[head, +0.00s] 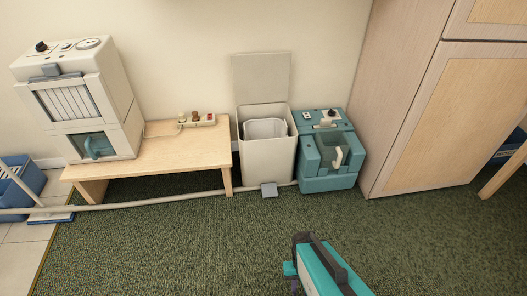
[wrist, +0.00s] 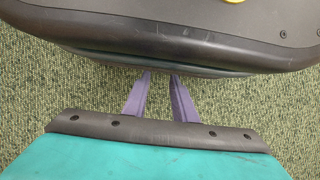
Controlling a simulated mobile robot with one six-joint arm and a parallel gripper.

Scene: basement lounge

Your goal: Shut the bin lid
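The cream bin (head: 267,163) stands against the back wall, between a low wooden bench and a teal machine. Its lid (head: 261,78) is up, roughly upright against the wall. A pale inner bucket (head: 265,129) shows inside the open top. My gripper (wrist: 161,76) shows two purple fingers with a gap between the tips, nothing held, over the green carpet. In the head view my arm is at the bottom, in front of the bin and well apart from it; the gripper is mostly hidden there.
The teal machine (head: 328,160) stands close at the bin's right, by a tall wooden cabinet (head: 450,120). A pale pipe (head: 130,204) runs along the floor. The carpet (head: 180,250) ahead is clear.

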